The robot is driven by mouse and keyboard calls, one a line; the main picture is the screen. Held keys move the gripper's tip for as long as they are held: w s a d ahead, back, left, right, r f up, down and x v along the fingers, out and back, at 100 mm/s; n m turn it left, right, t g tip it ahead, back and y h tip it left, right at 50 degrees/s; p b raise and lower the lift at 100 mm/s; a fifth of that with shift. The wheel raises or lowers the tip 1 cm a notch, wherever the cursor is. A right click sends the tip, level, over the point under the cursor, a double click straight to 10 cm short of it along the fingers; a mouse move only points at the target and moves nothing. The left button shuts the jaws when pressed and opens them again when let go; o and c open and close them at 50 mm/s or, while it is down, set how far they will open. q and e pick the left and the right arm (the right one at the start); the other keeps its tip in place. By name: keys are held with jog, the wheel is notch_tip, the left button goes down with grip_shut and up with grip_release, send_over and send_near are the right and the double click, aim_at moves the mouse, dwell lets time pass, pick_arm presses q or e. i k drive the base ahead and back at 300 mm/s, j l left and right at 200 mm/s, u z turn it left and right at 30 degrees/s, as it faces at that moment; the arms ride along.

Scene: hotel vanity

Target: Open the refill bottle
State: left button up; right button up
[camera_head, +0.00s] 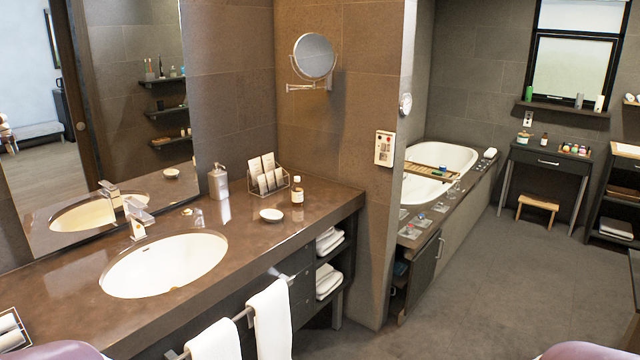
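A metal pump dispenser (218,182) stands upright at the back of the counter, near the mirror. Neither gripper shows. Only rounded purple parts, probably mine, show at the bottom left and bottom right edges.
The brown counter (255,262) holds a sunken basin (165,265) with a faucet (137,218), a white soap dish (271,214) and a card rack (268,180). White towels (270,318) hang on the front rail. Open floor (470,280) lies to the right, beside the bathtub (440,165).

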aim_at(297, 189)
jog(key=i+l+z, duration=0.2)
jog(key=i, duration=0.75)
jog(key=i+l+z, duration=0.15)
jog(key=i, duration=0.85)
